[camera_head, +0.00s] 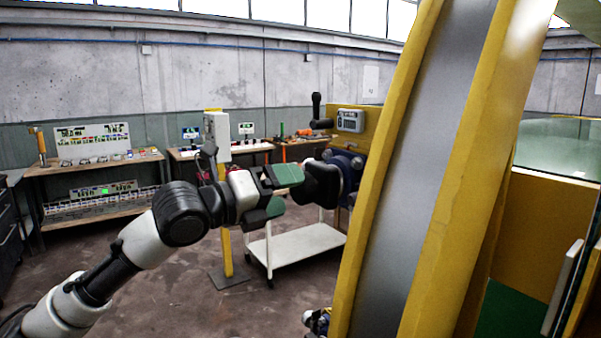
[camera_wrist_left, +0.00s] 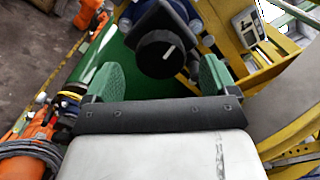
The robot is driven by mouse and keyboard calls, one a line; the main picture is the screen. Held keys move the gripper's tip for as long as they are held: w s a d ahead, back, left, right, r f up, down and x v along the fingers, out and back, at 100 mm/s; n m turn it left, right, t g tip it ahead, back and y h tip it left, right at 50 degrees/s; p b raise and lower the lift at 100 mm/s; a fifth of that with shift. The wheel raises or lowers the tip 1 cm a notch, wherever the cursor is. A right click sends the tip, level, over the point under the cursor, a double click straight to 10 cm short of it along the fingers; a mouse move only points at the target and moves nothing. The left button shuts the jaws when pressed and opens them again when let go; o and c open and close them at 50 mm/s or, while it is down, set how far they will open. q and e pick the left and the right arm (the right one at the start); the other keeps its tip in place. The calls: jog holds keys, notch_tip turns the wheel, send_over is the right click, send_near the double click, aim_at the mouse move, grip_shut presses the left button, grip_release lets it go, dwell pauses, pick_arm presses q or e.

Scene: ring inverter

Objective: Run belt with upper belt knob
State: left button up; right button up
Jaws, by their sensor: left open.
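A round black knob (camera_wrist_left: 158,54) with a white pointer line sits ahead of my left gripper in the wrist view. In the head view the black knob (camera_head: 322,183) shows side-on at the left of the large yellow ring frame. My left gripper (camera_head: 283,192) is open, with green finger pads. In the wrist view its fingertips (camera_wrist_left: 160,78) stand to either side, with the knob roughly between them and beyond; I see no contact. The pointer tilts up to the right. The belt itself cannot be made out clearly. My right gripper is not in view.
The large yellow and grey ring (camera_head: 420,190) rises close on the right. A white cart (camera_head: 300,245) and a yellow post with a grey box (camera_head: 217,135) stand behind my left arm. In the wrist view, orange machinery (camera_wrist_left: 38,130) lies at lower left.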

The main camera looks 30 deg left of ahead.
aim_at(297, 189)
pick_arm(q)
jog(key=p+x, duration=0.1)
jog(key=x, duration=0.2)
jog(key=shift+d+r, duration=0.1)
jog(key=shift+r, duration=0.05)
jog(key=shift+w+d+p, duration=0.2)
jog(key=shift+w+p, duration=0.1)
jog(key=shift+w, duration=0.1)
jog(key=c, duration=0.9)
